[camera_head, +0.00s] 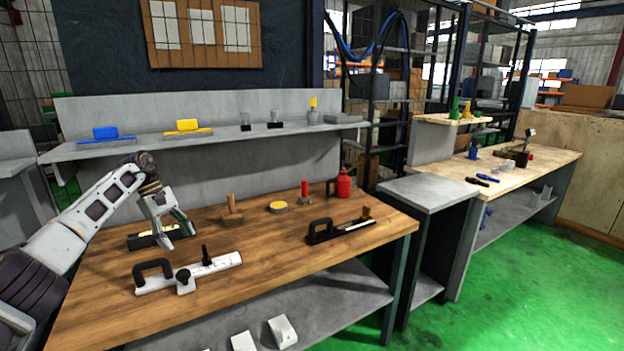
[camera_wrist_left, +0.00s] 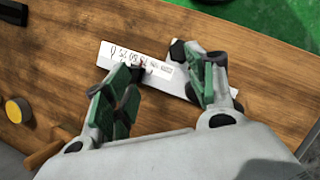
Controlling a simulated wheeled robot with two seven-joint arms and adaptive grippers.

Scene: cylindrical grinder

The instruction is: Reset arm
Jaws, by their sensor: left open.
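My left arm comes in from the left in the head view, and its gripper (camera_head: 178,228) hangs above the wooden workbench (camera_head: 300,245). In the left wrist view the green-padded fingers (camera_wrist_left: 163,78) are spread apart with nothing held between them. A white measuring tool (camera_head: 215,266) with a black handle and black knob lies on the bench in front of the gripper. Its marked white plate (camera_wrist_left: 125,60) shows beyond the fingers in the wrist view, partly hidden by them. A dark, flat item (camera_head: 142,241) lies behind the gripper and is partly covered. My right gripper is not in view.
A brush (camera_head: 232,212), a yellow-topped round tin (camera_head: 278,207), a red bottle (camera_head: 343,184) and a black-handled tool (camera_head: 340,230) are on the bench. A grey shelf (camera_head: 225,139) runs behind. A second workbench (camera_head: 540,158) stands at the right, with green floor (camera_head: 500,300) in front.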

